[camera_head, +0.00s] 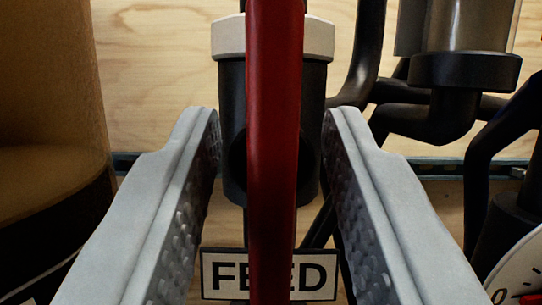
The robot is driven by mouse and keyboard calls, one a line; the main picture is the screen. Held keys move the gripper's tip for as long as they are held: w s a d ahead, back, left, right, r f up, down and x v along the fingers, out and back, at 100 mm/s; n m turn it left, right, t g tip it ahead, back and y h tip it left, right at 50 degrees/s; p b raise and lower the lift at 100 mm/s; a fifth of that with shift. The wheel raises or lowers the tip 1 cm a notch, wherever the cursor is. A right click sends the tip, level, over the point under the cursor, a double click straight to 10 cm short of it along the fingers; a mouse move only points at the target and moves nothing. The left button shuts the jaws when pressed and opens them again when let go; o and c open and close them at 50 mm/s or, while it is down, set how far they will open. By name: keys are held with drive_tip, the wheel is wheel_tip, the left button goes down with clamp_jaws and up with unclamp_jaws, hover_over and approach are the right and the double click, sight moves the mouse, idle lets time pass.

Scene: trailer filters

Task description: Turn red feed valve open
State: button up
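The red feed valve handle (273,120) runs as a long vertical bar down the middle of the view. Behind it is a black valve body (232,130) with a white collar (228,36) on top. A white label reading FEED (318,275) sits low behind the handle, which covers its middle letters. My gripper (272,125) is open, with one grey ridged finger on each side of the red handle. Gaps show between the handle and both fingers, so neither appears to touch it. The ends of the handle are outside the view.
A large brown cylinder (50,90) stands close on the left. Black pipes (425,125) and a clear filter housing (462,28) are on the right. A white dial gauge (525,270) shows at the lower right. A plywood wall (160,70) is behind.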

idle(0.4)
drive_tip(key=v, duration=1.7)
drive_tip(key=shift+s+f, duration=0.15)
drive_tip(key=s+r+g, duration=0.2)
drive_tip(key=s+r, duration=1.1)
drive_tip(key=r, duration=0.2)
drive_tip(key=s+r+g, duration=0.1)
drive_tip(key=s+r, duration=0.2)
drive_tip(key=s, duration=0.8)
drive_tip(key=s+r+g, duration=0.2)
drive_tip(key=s+r, duration=0.1)
drive_tip(key=s, duration=0.8)
drive_tip(key=shift+s+r, duration=0.35)
